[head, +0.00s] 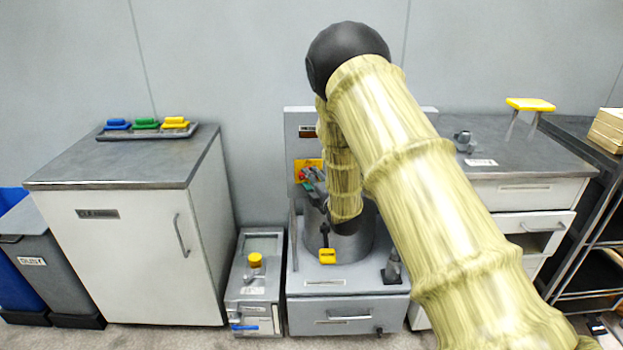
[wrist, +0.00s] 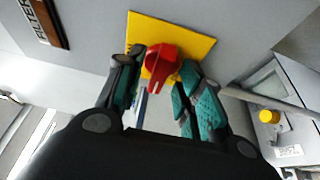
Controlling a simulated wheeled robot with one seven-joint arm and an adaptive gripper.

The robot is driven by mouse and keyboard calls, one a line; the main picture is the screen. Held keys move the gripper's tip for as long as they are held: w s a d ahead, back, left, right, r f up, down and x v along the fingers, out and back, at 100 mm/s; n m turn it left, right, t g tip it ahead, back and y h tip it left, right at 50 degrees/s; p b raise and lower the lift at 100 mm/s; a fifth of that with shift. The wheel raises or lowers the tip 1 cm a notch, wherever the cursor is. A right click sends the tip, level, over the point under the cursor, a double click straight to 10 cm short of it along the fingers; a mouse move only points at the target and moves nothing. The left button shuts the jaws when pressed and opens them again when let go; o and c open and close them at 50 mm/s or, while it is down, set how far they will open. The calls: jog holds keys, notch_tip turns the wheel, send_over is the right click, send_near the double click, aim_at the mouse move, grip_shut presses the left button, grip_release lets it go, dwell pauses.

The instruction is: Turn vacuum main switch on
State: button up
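The red rotary switch (wrist: 161,62) sits on a yellow square plate (wrist: 205,45) on a grey panel. In the wrist view its handle points toward me, roughly up and down in the picture. My gripper (wrist: 160,72) is open, with one teal-padded finger on each side of the red handle. A small gap shows on both sides, but contact cannot be told for sure. In the head view the yellow plate (head: 300,165) is partly hidden by my gripper (head: 310,176) and arm.
A dark label plate (wrist: 46,22) is beside the switch. Below the panel are a grey cylinder (head: 352,252) and a yellow-tagged lever (head: 327,256). A small unit with a yellow knob (head: 255,260) stands left. A white cabinet (head: 140,245) is further left.

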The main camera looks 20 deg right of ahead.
jog(key=shift+w, duration=0.25)
jog(key=shift+s+r, duration=0.1)
grip_shut()
